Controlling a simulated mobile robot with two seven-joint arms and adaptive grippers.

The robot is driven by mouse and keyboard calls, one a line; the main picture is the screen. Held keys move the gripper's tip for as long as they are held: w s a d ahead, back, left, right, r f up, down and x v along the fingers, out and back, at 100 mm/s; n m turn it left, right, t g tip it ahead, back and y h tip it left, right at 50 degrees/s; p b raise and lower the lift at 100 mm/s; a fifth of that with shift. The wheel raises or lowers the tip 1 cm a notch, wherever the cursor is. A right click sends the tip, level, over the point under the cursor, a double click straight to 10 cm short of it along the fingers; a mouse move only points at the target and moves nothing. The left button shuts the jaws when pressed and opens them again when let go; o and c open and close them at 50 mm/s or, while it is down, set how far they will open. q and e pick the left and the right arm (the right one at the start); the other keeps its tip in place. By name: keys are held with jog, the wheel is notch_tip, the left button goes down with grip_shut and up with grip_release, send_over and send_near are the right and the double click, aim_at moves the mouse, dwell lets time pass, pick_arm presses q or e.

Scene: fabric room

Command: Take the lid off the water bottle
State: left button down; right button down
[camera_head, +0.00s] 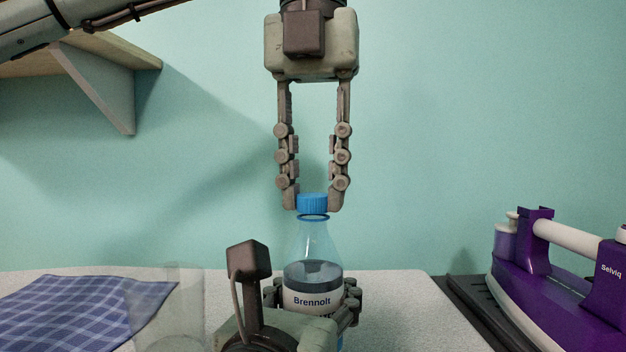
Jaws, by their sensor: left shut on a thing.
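A purple and white iron (545,275) rests on a dark stand at the right. A blue checked cloth (85,310) and a clear glass (170,320) are at the left. A wooden shelf (85,52) on a bracket juts from the wall at upper left.

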aim_at(313, 195)
pick_arm(q)
jog(key=n, duration=1.1)
jog(key=shift+n, duration=0.3)
jog(key=shift+r, duration=0.2)
jog(key=shift+r, duration=0.95)
jog(key=shift+r, duration=2)
